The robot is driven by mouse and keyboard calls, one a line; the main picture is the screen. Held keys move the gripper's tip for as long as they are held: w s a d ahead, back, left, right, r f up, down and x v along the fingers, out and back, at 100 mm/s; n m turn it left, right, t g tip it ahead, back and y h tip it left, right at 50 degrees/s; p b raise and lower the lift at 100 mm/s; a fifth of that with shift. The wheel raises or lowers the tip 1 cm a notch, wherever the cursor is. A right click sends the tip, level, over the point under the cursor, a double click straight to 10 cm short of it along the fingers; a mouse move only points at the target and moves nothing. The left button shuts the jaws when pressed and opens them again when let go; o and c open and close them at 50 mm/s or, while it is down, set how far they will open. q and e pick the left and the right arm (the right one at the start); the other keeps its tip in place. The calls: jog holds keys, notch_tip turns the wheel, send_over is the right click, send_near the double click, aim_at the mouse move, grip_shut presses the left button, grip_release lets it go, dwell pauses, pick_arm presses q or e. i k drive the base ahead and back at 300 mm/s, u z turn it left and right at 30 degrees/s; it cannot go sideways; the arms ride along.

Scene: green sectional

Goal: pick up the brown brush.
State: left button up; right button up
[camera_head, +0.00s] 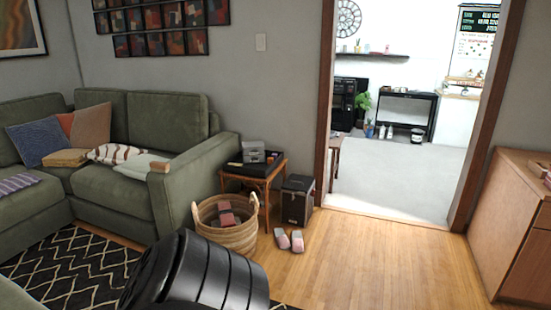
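I cannot clearly make out a brown brush. A small brown, block-shaped object (159,166) lies at the front end of the green sofa's right armrest area; it is too small to tell whether it is the brush. A small object (547,178) on the wooden cabinet at the right edge is also too small and cut off to name. Neither of my grippers shows in the head view. A black, ribbed part at the bottom, likely of my own arm, hides some floor and rug.
The green sofa (136,189) fills the left. A wooden cabinet (505,223) is at right. The wood floor (390,265) between is clear, toward an open doorway.

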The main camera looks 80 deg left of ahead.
aim_at(155, 166)
jog(key=u, duration=3.4)
